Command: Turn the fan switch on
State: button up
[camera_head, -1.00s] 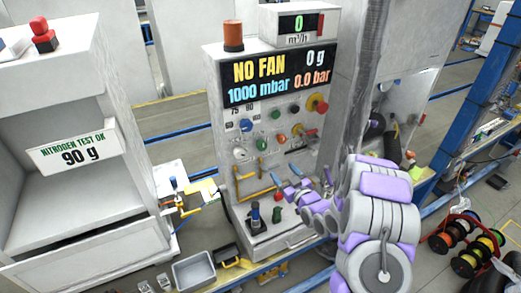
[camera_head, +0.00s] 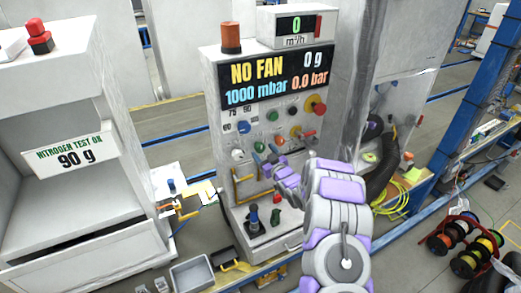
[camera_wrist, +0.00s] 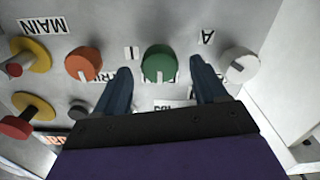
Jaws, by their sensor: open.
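The control panel (camera_head: 216,133) stands ahead with several coloured knobs. A green knob (camera_wrist: 160,61) sits between my open fingers in the wrist view, and its lower-row place shows in the head view (camera_head: 259,147). Its label is mostly hidden, so I cannot read which knob is the fan switch. My gripper (camera_head: 265,157) is open and empty, with its fingertips (camera_wrist: 161,68) on either side of the green knob; I cannot tell whether they touch it. The display (camera_head: 266,80) reads "NO FAN", 0 g, 1000 mbar and 0.0 bar.
An orange knob (camera_wrist: 84,64) and a white knob (camera_wrist: 238,65) flank the green one closely. Red-and-yellow knobs (camera_wrist: 30,58) lie beyond the orange one. Below stand a yellow handle (camera_head: 237,187) and a black-and-blue post (camera_head: 253,217). A grey tray (camera_head: 192,273) is at the front.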

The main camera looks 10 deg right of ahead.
aim_at(261, 149)
jog(key=shift+x, duration=1.7)
jog(key=shift+c, duration=0.4)
jog(key=c, duration=1)
jog(key=shift+o, duration=0.2)
